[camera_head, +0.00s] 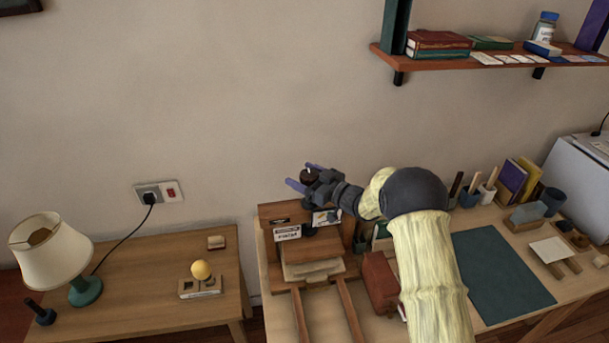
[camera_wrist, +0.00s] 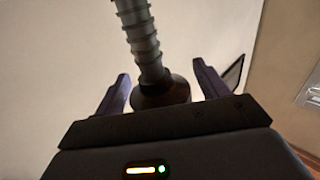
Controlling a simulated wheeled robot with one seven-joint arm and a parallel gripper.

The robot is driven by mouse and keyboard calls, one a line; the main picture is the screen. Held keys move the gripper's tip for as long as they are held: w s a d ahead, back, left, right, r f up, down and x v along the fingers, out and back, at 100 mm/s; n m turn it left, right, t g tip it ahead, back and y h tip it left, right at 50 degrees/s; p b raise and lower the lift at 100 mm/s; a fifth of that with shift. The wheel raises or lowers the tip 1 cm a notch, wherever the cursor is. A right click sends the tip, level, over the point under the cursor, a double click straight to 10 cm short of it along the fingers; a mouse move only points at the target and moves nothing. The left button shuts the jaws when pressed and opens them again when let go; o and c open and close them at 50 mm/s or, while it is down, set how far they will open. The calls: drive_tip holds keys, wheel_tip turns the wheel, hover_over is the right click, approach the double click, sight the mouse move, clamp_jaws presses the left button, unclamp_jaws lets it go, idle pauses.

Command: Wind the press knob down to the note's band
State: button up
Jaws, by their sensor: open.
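The press (camera_head: 307,270) is a wooden frame on the desk, with pale sheets or blocks stacked in it. Its dark, round knob (camera_head: 308,174) is at the top, and in the wrist view the brown knob (camera_wrist: 160,93) sits at the end of a grey ribbed screw (camera_wrist: 141,38). My gripper (camera_head: 304,178) is open at the knob, with one purple finger on each side. In the wrist view gaps show between the knob and both fingers. A white card with dark print (camera_head: 287,233) is on the press front; its text is too small to read. No band is clear.
A lamp (camera_head: 50,247) and a yellow ball on a small stand (camera_head: 201,271) are on the left table. A dark green mat (camera_head: 497,277) lies right of my arm. A wall shelf (camera_head: 480,58) with books is above right.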

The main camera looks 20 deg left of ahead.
drive_tip(key=c, duration=1)
drive_tip(key=shift+o, duration=0.2)
drive_tip(key=shift+f+m+t+h+b, duration=0.15)
drive_tip(key=shift+m+t+h+b, duration=0.2)
drive_tip(key=shift+t+b, duration=0.3)
